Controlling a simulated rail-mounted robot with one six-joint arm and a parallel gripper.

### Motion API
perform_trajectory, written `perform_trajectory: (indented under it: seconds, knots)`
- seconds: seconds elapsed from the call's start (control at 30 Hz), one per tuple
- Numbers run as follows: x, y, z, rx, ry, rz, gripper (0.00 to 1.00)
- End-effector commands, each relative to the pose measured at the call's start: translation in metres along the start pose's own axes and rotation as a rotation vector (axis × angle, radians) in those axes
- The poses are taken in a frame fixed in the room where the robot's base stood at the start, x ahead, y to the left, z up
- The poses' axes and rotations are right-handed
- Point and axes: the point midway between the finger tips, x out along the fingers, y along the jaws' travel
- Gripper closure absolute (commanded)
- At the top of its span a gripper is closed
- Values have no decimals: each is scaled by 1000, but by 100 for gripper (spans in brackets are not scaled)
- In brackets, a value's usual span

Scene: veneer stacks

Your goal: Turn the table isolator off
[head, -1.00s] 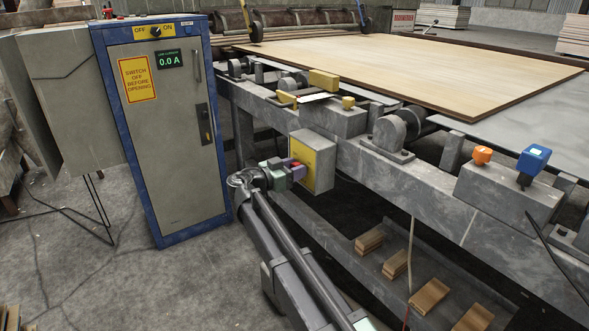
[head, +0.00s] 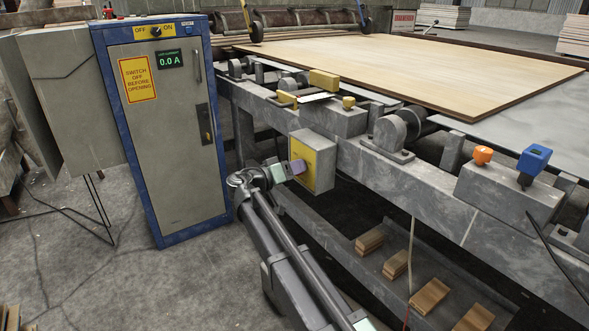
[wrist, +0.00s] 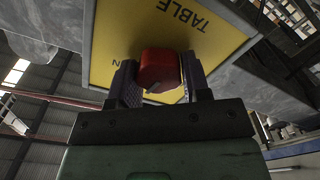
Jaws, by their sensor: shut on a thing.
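The table isolator is a grey box (head: 324,170) with a yellow front plate, fixed to the side of the machine table. In the wrist view its yellow plate (wrist: 122,40) shows the word TABLE, tilted and upside down, and a partly hidden letter at the lower left. A red knob (wrist: 160,70) stands out from the plate. My gripper (head: 297,167) is at the front of the box, its purple fingers shut on the red knob, one on each side. The fingers hide the knob in the head view. I cannot tell which setting the knob points to.
A blue-framed cabinet (head: 172,145) with an OFF/ON switch (head: 156,31) and a 0.0 A display stands to the left. An orange knob (head: 483,155) and a blue device (head: 533,160) sit on the table frame at right. Open floor lies between cabinet and table.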

Motion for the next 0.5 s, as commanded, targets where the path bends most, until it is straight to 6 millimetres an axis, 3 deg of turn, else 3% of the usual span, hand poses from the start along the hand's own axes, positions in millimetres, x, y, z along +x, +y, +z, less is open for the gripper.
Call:
perform_trajectory:
  seconds: [0.5]
  knots:
    - [0, -2, 1, -486, -1, 0, 80]
